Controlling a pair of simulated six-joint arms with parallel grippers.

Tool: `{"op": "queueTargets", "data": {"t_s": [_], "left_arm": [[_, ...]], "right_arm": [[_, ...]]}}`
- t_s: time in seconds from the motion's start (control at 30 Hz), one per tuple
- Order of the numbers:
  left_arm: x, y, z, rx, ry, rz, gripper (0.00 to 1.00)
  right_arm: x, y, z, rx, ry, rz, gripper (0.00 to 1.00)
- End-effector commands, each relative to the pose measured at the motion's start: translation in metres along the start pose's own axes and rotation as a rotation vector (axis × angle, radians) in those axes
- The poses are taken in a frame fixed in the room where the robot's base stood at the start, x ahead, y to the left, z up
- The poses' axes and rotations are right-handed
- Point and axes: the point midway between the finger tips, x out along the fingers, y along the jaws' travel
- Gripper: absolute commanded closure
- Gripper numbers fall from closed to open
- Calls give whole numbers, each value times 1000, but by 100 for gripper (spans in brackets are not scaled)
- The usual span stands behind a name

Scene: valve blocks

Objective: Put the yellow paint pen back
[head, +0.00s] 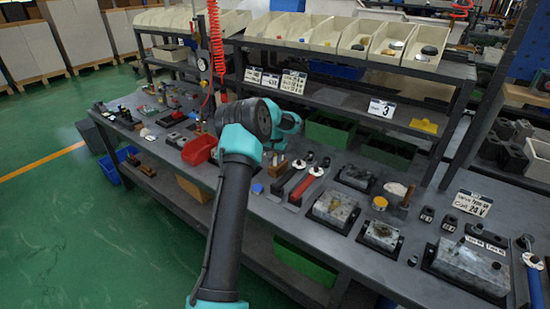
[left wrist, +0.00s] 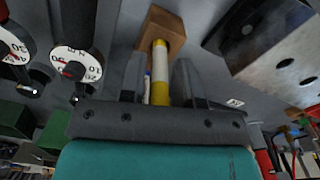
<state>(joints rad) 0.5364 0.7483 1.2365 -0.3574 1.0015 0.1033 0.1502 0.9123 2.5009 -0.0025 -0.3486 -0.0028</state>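The yellow paint pen (left wrist: 160,70) shows in the left wrist view, with a pale band around its body. One end meets a brown wooden block (left wrist: 163,24); I cannot tell how deep it sits there. My left gripper (left wrist: 160,78) has its two dark fingers on either side of the pen, with a narrow gap visible on each side. A thin white-and-blue item (left wrist: 147,88) shows beside the pen. In the head view my left gripper (head: 287,128) is over the bench, its fingertips hidden behind the wrist. Small wooden blocks (head: 277,168) stand below it. My right gripper is not in view.
A red bin (head: 199,150) stands left of my arm. Red-handled and black tools with white dials (head: 316,171) lie to the right, near metal valve blocks (head: 335,208). White bins (head: 355,38) line the upper shelf behind. A blue cap (head: 257,188) sits near the front edge.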

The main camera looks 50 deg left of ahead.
Motion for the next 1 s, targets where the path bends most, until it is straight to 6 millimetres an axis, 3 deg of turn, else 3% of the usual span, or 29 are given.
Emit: {"op": "queueTargets", "data": {"t_s": [0.1,0.53,0.67,1.0], "left_arm": [[0,0,0,0,0,0,59],[-11,0,0,0,2,0,59],[-27,0,0,1,3,0,59],[-90,0,-1,0,4,0,59]], "right_arm": [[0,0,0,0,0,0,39],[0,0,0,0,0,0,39],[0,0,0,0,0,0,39],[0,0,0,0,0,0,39]]}}
